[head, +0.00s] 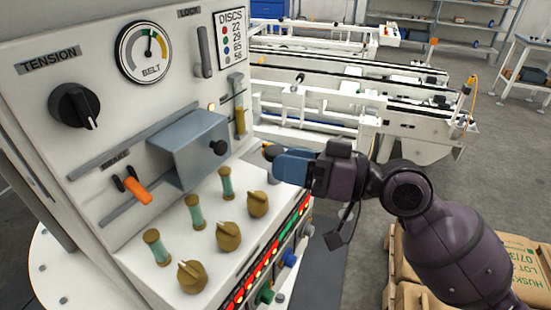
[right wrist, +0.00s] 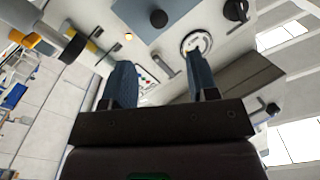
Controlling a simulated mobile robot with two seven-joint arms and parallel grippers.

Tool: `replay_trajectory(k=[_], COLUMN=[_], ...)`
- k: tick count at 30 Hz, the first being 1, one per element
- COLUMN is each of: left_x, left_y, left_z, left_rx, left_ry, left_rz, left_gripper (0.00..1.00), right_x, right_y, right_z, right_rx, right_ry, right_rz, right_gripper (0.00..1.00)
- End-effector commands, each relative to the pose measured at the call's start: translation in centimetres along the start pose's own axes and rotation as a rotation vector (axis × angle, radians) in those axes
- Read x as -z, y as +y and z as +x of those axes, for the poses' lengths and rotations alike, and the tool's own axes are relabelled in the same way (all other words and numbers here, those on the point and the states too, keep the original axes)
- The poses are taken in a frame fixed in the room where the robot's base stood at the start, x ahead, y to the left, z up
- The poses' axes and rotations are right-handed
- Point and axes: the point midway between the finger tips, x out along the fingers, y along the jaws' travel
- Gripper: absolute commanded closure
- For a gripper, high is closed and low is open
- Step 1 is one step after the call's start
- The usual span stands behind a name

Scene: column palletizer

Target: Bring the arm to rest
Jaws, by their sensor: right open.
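My right arm (head: 455,250) reaches in from the right in the head view. Its right gripper (head: 277,162) has blue fingers, seen side-on, pointing left at the right edge of the control panel (head: 110,105). In the right wrist view the two fingers of the right gripper (right wrist: 158,75) stand apart with nothing held between them. A dark knob (head: 269,150) shows right at the fingertips in the head view; I cannot tell whether they touch. My left gripper is in neither view.
The console carries a tension knob (head: 76,106), belt gauge (head: 145,52), orange brake lever (head: 136,190), blue-grey cover (head: 190,148) and several brass knobs. White conveyors (head: 330,100) stand behind. Stacked sacks (head: 520,262) lie below my right arm. Grey floor is open at right.

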Motion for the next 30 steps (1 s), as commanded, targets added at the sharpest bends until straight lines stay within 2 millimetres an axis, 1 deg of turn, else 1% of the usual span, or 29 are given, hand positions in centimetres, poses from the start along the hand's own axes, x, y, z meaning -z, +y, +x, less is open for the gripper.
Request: replay_trajectory(k=[15,18,20,24,25,26,28,29,30], left_x=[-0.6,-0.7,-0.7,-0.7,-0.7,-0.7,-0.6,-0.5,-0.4], left_y=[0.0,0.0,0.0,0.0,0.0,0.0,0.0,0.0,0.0], left_z=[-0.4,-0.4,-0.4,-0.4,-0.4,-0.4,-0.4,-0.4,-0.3], left_rx=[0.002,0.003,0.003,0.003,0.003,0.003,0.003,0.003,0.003], left_ry=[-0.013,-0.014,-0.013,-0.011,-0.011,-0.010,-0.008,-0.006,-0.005], left_rz=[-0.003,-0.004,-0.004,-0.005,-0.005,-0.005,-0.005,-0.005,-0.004], left_gripper=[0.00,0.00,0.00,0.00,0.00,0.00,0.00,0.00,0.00], right_x=[0.1,0.5,0.8,2.1,2.1,2.0,1.1,0.5,-0.5], right_y=[0.0,0.5,1.2,4.2,5.0,5.9,8.0,8.8,10.0], right_z=[-0.2,-0.2,-0.2,-0.7,-1.0,-1.3,-2.5,-3.1,-4.0], right_rx=[0.000,-0.027,-0.065,-0.208,-0.246,-0.287,-0.384,-0.428,-0.487], right_ry=[0.004,0.026,0.045,0.115,0.128,0.142,0.164,0.170,0.173], right_rz=[-0.003,-0.039,-0.082,-0.231,-0.258,-0.282,-0.326,-0.342,-0.360], right_gripper=[0.46,0.46,0.46,0.46,0.46,0.46,0.46,0.46,0.46])
